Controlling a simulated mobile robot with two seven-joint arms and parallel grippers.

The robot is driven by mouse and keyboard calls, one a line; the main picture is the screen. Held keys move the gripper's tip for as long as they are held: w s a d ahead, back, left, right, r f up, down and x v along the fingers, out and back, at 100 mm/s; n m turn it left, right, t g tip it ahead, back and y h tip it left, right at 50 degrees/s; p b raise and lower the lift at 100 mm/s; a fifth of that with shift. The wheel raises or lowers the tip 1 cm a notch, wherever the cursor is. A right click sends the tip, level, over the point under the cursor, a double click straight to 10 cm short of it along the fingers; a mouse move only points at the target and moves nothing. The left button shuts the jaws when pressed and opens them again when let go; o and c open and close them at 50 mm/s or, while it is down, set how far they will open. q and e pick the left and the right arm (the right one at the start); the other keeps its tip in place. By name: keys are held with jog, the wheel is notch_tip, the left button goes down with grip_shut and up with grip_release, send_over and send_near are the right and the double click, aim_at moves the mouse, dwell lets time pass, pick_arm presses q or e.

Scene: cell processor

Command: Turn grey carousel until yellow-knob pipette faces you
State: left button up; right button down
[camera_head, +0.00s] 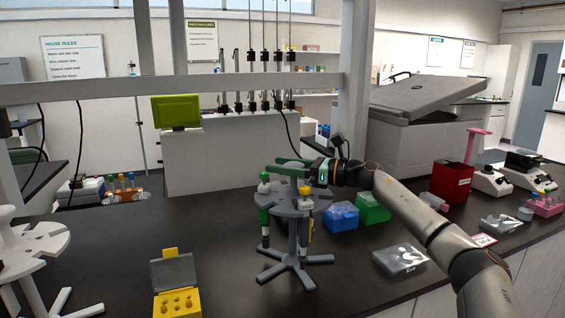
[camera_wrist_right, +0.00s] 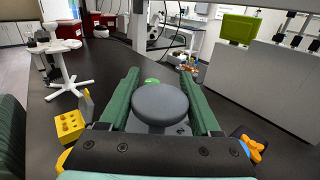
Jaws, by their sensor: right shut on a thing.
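The grey carousel (camera_head: 290,207) stands upright on the dark bench on a star-shaped foot. The yellow-knob pipette (camera_head: 307,193) hangs on its front right side. A pipette with a green body (camera_head: 264,215) hangs on its left side. My right gripper (camera_head: 296,168) reaches over the top from the right. In the right wrist view its two green fingers lie on either side of the carousel's round grey top knob (camera_wrist_right: 160,104), shut on it. A yellow part (camera_wrist_right: 63,160) shows at the lower left there, partly hidden by the gripper. My left gripper is not in view.
A yellow box (camera_head: 176,303) with an open grey lid is at the front. A white carousel (camera_head: 35,248) stands at the far left. Blue (camera_head: 341,217) and green (camera_head: 373,208) boxes stand right of the grey carousel. A clear-lidded box (camera_head: 400,260) lies further right.

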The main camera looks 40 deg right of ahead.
jog(key=shift+r+n+y, duration=0.3)
jog(key=shift+y, duration=0.1)
dwell(0.3)
jog(key=shift+c, duration=2.2)
grip_release()
jog(key=o, duration=0.3)
jog(key=shift+f, duration=0.2)
jog(key=shift+o, duration=0.2)
jog(key=shift+s+f, duration=0.1)
